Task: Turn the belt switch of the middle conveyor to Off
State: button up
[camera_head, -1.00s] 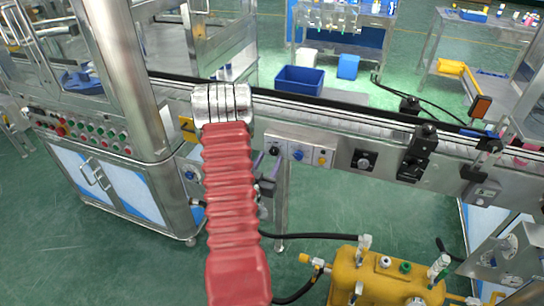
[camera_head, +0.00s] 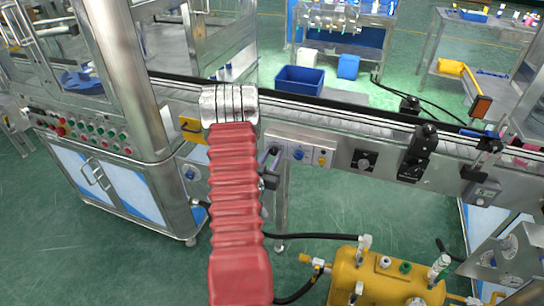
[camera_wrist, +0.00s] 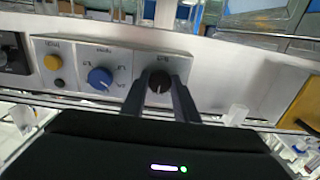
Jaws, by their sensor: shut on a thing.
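A metal control panel (camera_wrist: 75,58) on the conveyor side carries a black knob (camera_wrist: 159,80), a blue knob (camera_wrist: 100,77) and a yellow button (camera_wrist: 53,62). The labels appear upside down in the wrist view, and I cannot read them. My gripper (camera_wrist: 161,86) has its two dark fingers on either side of the black knob, shut on it. The knob's pointer setting is not clear. In the head view the panel (camera_head: 310,151) sits right of my red-sleeved arm, and my gripper (camera_head: 271,162) is partly hidden behind it.
The conveyor (camera_head: 345,118) runs across the picture behind the panel. Another black knob (camera_head: 364,161) and a black sensor bracket (camera_head: 420,150) are farther right. A yellow tank (camera_head: 375,275) with fittings stands below. A steel cabinet (camera_head: 110,185) with buttons is at left.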

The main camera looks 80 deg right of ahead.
jog(key=c, duration=0.3)
jog(key=shift+c, duration=0.2)
jog(key=shift+n, duration=0.5)
jog(key=n, duration=0.9)
jog(key=shift+w, duration=0.1)
jog(key=o, duration=1.1)
jog(key=shift+c, duration=0.2)
